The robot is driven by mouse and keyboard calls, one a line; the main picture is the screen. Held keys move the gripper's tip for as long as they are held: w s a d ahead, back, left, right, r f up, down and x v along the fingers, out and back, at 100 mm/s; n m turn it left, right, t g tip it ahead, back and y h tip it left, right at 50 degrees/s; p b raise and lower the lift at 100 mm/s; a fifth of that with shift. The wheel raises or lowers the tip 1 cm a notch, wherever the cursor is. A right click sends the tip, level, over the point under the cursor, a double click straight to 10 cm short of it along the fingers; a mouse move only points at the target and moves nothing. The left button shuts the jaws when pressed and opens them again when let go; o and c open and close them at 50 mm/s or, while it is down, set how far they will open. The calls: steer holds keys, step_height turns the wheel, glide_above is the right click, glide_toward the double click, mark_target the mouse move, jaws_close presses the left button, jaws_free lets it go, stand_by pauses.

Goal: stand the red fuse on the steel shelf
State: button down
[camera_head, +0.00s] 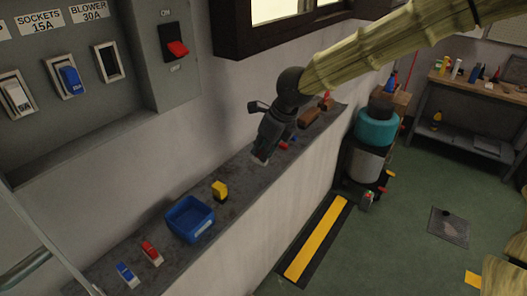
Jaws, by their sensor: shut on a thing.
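A red fuse (152,252) with a white part sits on the long grey shelf (240,208) along the wall, at the near left end. A blue and white fuse (128,274) sits beside it. My gripper (262,155) is above the shelf, well to the right of the red fuse, pointing down. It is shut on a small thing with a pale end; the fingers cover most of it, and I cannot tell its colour.
A blue bin (190,219) and a yellow block (220,190) stand on the shelf. Brown blocks (310,116) lie farther along it. The wall panel (75,60) has an empty slot (109,62) under the blower label. Bare shelf shows between the yellow block and my gripper.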

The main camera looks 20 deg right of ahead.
steer(key=shift+x, duration=0.8)
steer(key=shift+s+d+f, duration=0.15)
steer(key=shift+s+f, duration=0.05)
steer(key=shift+s, duration=0.05)
steer(key=c, duration=1.4)
jaws_free()
steer(key=shift+r, duration=0.1)
steer(key=b+v, duration=0.1)
steer(key=v, duration=1)
steer(key=shift+r+b, duration=0.35)
steer(key=shift+r, duration=0.05)
